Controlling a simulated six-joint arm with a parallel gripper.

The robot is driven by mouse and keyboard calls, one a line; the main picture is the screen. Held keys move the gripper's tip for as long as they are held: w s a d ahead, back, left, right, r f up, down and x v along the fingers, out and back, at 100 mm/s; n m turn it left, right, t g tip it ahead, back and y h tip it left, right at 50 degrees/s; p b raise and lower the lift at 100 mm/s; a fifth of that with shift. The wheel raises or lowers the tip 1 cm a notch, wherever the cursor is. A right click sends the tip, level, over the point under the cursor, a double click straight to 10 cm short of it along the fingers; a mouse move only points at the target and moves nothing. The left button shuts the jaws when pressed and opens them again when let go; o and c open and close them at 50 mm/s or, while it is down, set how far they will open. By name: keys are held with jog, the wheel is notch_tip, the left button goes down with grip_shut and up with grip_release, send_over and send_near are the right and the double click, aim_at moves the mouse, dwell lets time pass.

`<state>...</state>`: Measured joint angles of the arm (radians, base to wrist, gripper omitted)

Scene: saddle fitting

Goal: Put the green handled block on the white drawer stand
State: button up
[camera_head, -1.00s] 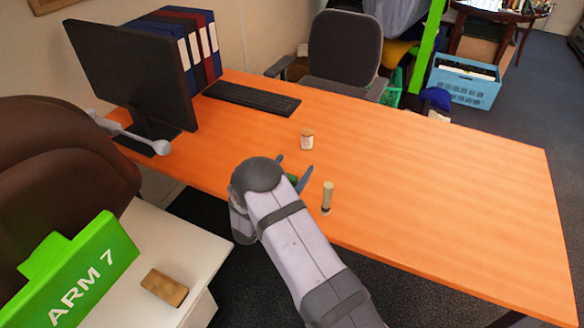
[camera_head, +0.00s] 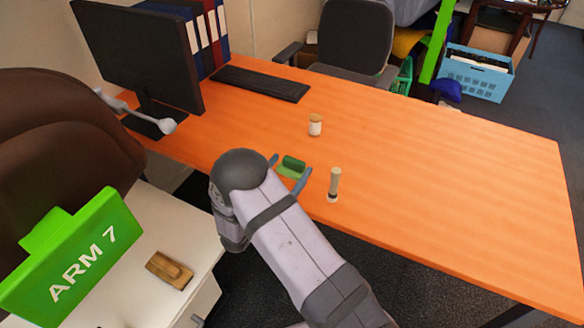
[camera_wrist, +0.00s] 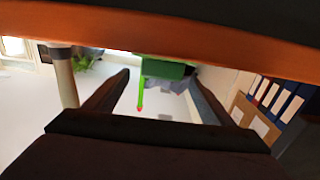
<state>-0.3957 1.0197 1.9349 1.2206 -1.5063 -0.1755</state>
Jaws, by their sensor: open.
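The green handled block (camera_head: 290,171) lies on the orange desk near its front edge, handle up. My gripper (camera_head: 289,172) is open in the head view, with one finger on each side of the block. My arm's wrist end hides part of the near side. In the wrist view the green block (camera_wrist: 165,68) shows beyond and between my two spread fingers (camera_wrist: 160,90); I cannot tell whether either finger touches it. The white drawer stand (camera_head: 208,232) is at the lower left, lower than the desk and left of my arm.
A brown wooden block (camera_head: 170,270) and a green ARM 7 sign (camera_head: 75,262) are on the stand. A small jar (camera_head: 315,125) is farther back. The desk's right half is clear.

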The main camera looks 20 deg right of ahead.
aim_at(292, 163)
jog(key=v, duration=0.3)
jog(key=shift+s+a+b, duration=0.2)
jog(key=shift+a+b, duration=0.05)
jog(key=shift+b, duration=0.05)
jog(key=shift+p+x, duration=0.85)
jog(key=shift+x, duration=2.9)
jog(key=shift+w+a+f, duration=0.1)
jog(key=c, duration=1.3)
jog(key=shift+r, duration=5.05)
